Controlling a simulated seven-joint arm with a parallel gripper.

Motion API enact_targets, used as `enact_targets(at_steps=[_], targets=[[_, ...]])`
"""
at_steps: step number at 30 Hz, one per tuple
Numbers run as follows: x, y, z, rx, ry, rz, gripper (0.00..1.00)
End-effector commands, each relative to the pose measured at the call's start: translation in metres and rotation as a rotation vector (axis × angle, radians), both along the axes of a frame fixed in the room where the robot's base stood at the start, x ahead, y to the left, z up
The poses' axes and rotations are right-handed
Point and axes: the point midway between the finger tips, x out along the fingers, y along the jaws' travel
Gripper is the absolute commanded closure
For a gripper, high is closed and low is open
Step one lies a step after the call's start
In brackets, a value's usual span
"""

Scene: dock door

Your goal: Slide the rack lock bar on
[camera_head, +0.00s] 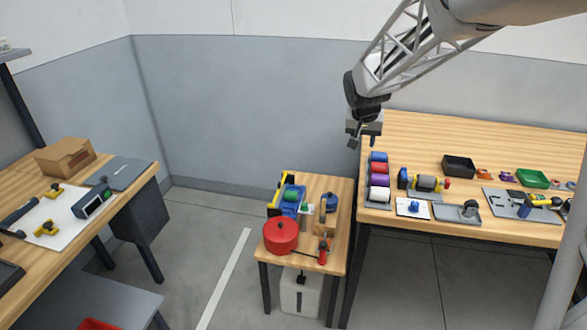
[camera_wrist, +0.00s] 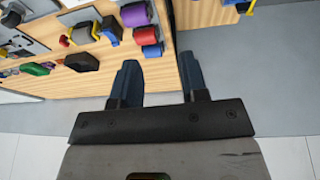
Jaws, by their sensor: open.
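A rack (camera_head: 378,204) of coloured rolls, blue, red, purple and white, stands at the left end of the right-hand bench. Its purple (camera_wrist: 138,13), red (camera_wrist: 145,35) and blue (camera_wrist: 153,50) rolls also show in the wrist view. I cannot tell which piece is the lock bar. My gripper (camera_head: 361,141) hangs above and slightly left of the rack, near the bench's back left corner. In the wrist view my gripper (camera_wrist: 158,60) has its two fingers apart, with nothing between them.
The right-hand bench (camera_head: 430,130) also holds a black bin (camera_head: 458,167), a green tray (camera_head: 532,178) and several fixtures. A low table (camera_head: 325,184) carries a red pot (camera_head: 281,236) and other items. A left bench holds a cardboard box (camera_head: 66,157). Floor shows between the benches.

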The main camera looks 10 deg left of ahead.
Motion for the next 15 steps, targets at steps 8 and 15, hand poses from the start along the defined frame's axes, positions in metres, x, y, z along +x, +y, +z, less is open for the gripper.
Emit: enact_targets(at_steps=[8, 15], targets=[[0.056, 0.046, -0.038, 0.001, -0.012, 0.006, 0.60], [0.098, 0.087, -0.075, 0.004, -0.024, 0.010, 0.60]])
